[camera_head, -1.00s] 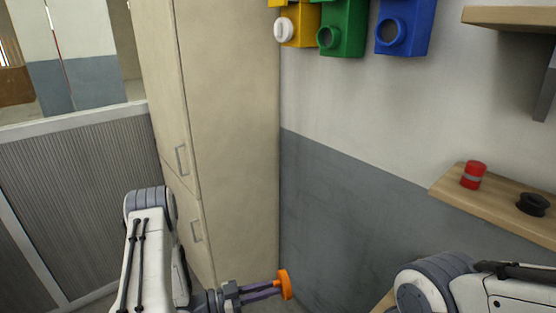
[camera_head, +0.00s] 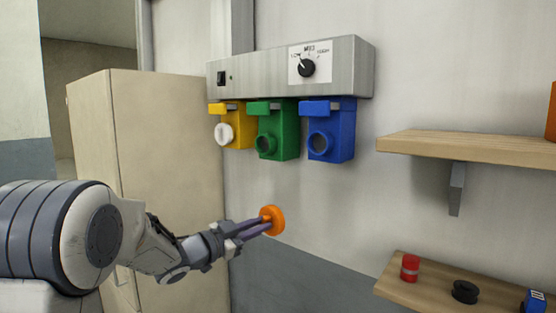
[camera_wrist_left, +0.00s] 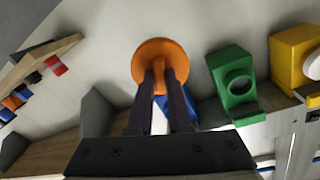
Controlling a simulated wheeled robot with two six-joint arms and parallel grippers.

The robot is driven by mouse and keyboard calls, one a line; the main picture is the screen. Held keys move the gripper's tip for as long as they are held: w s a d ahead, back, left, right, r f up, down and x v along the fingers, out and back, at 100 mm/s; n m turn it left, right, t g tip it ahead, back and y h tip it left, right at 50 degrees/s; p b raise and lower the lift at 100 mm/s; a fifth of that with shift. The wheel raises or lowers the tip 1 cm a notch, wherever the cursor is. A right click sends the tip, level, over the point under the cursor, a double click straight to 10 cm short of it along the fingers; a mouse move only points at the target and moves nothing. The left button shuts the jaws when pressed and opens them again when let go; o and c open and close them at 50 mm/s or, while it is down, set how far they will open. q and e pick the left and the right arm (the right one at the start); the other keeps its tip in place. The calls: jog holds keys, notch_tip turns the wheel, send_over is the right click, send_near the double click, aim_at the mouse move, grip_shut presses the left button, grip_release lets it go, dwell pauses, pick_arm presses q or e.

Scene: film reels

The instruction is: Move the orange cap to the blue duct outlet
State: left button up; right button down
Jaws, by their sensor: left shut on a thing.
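The orange cap (camera_head: 273,219) is a round disc held at the tips of my left gripper (camera_head: 258,227), which is shut on it. In the left wrist view the cap (camera_wrist_left: 160,63) sits between the fingertips (camera_wrist_left: 162,85). The blue duct outlet (camera_head: 320,144) is an open round mouth on the blue box, above and to the right of the cap in the head view. In the left wrist view the blue box (camera_wrist_left: 176,113) is mostly hidden behind the fingers. My right gripper is not in view.
A green outlet (camera_head: 266,145) and a yellow outlet with a white cap (camera_head: 225,133) hang left of the blue one under a grey control box (camera_head: 270,73). Right are an upper shelf (camera_head: 470,146) and a lower shelf (camera_head: 430,297) with a red cap (camera_head: 410,267) and black cap (camera_head: 465,292). A cabinet (camera_head: 170,140) stands left.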

pick_arm(q)
jog(key=t+y+p, duration=0.1)
jog(key=p, duration=0.1)
send_near(317, 143)
jog(key=shift+p+x, duration=0.5)
jog(key=shift+x, duration=1.2)
jog(key=shift+p+x, duration=0.85)
jog(key=shift+x, duration=0.6)
jog(key=o, duration=0.8)
jog(key=shift+d, duration=0.1)
jog(key=shift+c, duration=0.2)
